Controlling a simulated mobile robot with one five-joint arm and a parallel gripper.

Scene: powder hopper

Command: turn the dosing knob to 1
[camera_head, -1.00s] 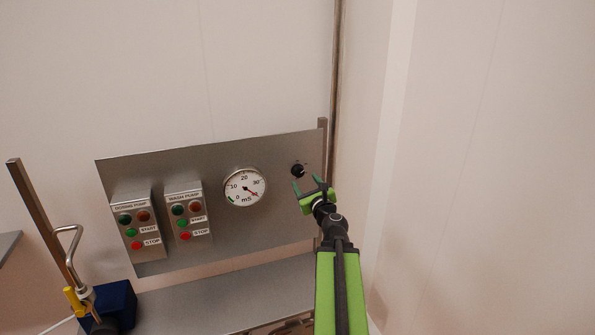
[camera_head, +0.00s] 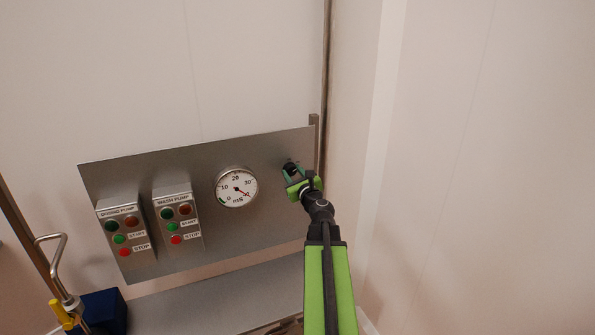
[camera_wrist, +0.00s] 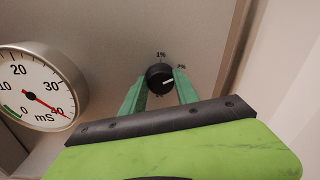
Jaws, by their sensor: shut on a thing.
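The black round dosing knob (camera_wrist: 159,76) is on the steel panel, between the two green fingers of my gripper (camera_wrist: 160,84) in the wrist view. The fingers are shut on its left and right sides. Its white mark points right and slightly up, below the small label at the right that seems to read 2%. The 1% label (camera_wrist: 161,55) is straight above the knob. Other markings below it are too small to read. In the head view my gripper (camera_head: 293,174) covers most of the knob (camera_head: 289,165) at the panel's upper right.
A round mS gauge (camera_head: 236,188) sits left of the knob, its red needle near 40. Two pump button boxes, one at far left (camera_head: 124,232) and the wash pump box (camera_head: 177,214), are farther left. A vertical pipe (camera_head: 325,80) and a wall are close on the right.

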